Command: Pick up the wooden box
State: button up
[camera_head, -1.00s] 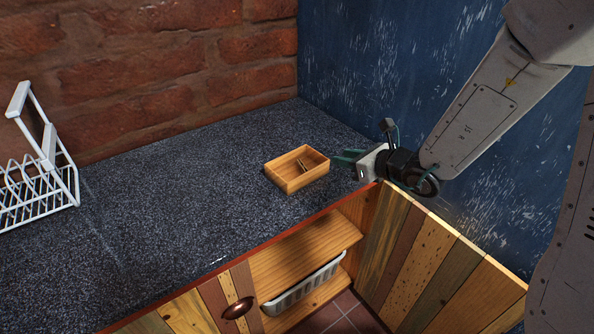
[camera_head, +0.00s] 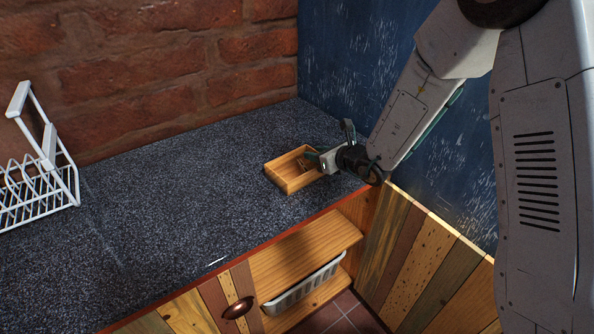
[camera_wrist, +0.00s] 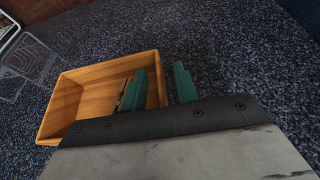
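The wooden box (camera_head: 279,182) is a small, open-topped, light-brown tray. It sits on the dark speckled countertop (camera_head: 180,195). A small thin item lies inside it, partly hidden. My gripper (camera_head: 313,159) is at the box's right side. In the wrist view, the box (camera_wrist: 84,77) is left of centre. My gripper (camera_wrist: 161,72) is open there, with two teal fingers apart. One finger appears over the box's inside, the other outside its right wall, with that wall between them. I cannot tell whether either finger touches the wall.
A white wire rack (camera_head: 45,170) stands at the counter's left. A brick wall (camera_head: 150,60) and a blue wall (camera_head: 375,70) close the back and right. Below the front edge, an open cabinet door (camera_head: 425,262) stands out at right. The counter between rack and box is clear.

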grip_shut()
jog(key=shift+r, duration=0.1)
